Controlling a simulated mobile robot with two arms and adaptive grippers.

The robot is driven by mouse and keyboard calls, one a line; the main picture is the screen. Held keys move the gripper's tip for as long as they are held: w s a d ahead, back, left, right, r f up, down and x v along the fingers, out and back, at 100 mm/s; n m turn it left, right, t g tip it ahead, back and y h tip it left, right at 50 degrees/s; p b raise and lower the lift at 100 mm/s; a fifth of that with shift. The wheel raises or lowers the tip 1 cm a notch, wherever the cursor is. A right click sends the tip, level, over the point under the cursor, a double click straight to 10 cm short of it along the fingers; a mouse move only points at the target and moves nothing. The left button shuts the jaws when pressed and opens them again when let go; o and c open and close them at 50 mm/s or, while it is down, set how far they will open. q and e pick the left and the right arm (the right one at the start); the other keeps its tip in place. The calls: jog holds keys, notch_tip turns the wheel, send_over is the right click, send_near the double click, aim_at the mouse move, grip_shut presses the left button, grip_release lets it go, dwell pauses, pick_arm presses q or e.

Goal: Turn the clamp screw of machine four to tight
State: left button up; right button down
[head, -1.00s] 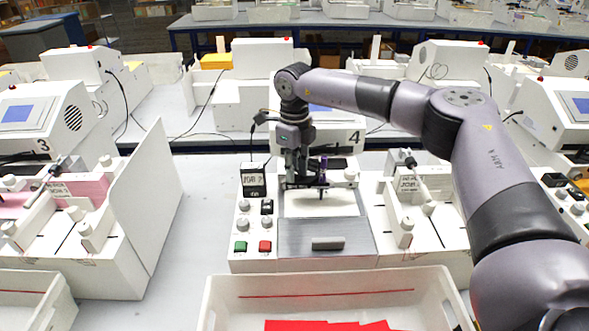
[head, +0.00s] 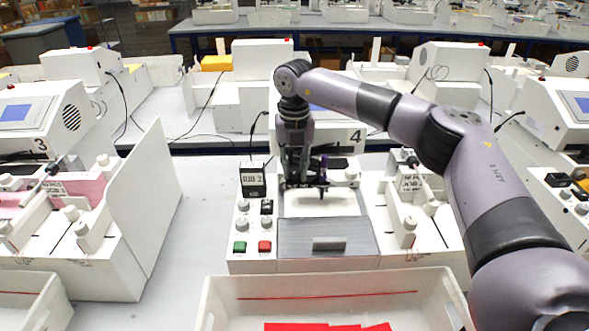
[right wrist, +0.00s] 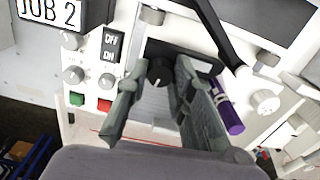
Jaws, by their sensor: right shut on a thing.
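Machine four (head: 292,263) stands in the middle of the head view, with the number 4 on its rear housing. Its clamp screw, a black knob (right wrist: 158,73) with a pale mark, shows between my fingers in the right wrist view. My right gripper (head: 304,185) points down over the pen carriage. In the right wrist view its fingers (right wrist: 161,76) are shut on the knob's sides. In the head view the gripper hides the knob. My left gripper is not in view.
A JOB 2 sign (head: 252,180), dials and green and red buttons (head: 265,246) sit at the machine's left. A white bin (head: 325,285) with red sheets stands in front. Machine three (head: 40,115) is at the left, with bare table between.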

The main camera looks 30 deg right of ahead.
aim_at(295, 171)
jog(key=m, duration=0.4)
jog(key=shift+w+r, duration=0.1)
jog(key=shift+m+b, duration=0.4)
jog(key=shift+m, duration=1.7)
jog(key=c, duration=1.4)
grip_release()
jog(key=shift+o, duration=0.2)
notch_tip(295, 171, up, 12)
